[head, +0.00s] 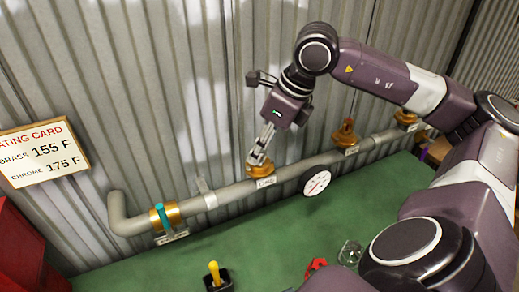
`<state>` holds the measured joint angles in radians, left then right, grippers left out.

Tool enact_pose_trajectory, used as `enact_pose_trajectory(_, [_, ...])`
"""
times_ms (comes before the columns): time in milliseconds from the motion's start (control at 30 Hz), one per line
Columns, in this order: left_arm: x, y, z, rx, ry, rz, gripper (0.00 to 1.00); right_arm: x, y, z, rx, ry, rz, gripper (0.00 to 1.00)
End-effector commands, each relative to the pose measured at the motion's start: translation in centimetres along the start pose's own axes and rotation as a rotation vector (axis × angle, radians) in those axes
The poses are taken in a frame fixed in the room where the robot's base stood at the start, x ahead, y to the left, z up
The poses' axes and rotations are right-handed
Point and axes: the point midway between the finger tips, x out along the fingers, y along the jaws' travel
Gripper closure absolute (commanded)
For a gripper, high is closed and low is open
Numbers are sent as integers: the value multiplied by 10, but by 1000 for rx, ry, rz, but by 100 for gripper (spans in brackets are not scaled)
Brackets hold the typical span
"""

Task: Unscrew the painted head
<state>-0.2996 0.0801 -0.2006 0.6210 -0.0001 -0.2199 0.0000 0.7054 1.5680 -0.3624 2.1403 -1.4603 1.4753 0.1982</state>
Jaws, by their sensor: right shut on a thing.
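A grey pipe (235,194) runs along the wall with several brass fittings on it. My right gripper (259,157) points down at the brass fitting (260,171) above a tag that seems to read ONE (266,183). Its fingers are shut on the head there, which they mostly hide, so I cannot tell its paint. Another orange-brown head (345,131) stands upright farther right on the pipe. A further brass fitting (405,117) is near the pipe's right end. My left gripper is out of view.
A teal handle (162,217) stands at a brass collar near the pipe's left bend. A round gauge (317,182) hangs at the pipe. A rating card (42,153) is at left. A yellow-topped stick (214,272), a red item (316,266) and a glass (350,252) are on the green surface (270,232).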

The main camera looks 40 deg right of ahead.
Motion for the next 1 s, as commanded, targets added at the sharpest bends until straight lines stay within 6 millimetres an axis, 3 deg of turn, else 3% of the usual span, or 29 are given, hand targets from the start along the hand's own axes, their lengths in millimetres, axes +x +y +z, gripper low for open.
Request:
enact_pose_trajectory(100, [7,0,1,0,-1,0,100,1,-1,0,-113,-3,47,100])
enact_pose_trajectory(333, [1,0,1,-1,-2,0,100,-2,0,1,-331,-2,139,100])
enact_pose_trajectory(800, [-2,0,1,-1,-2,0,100,-2,0,1,-409,-2,169,100])
enact_pose_trajectory(1000, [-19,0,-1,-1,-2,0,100,-6,0,3,-598,-4,252,100])
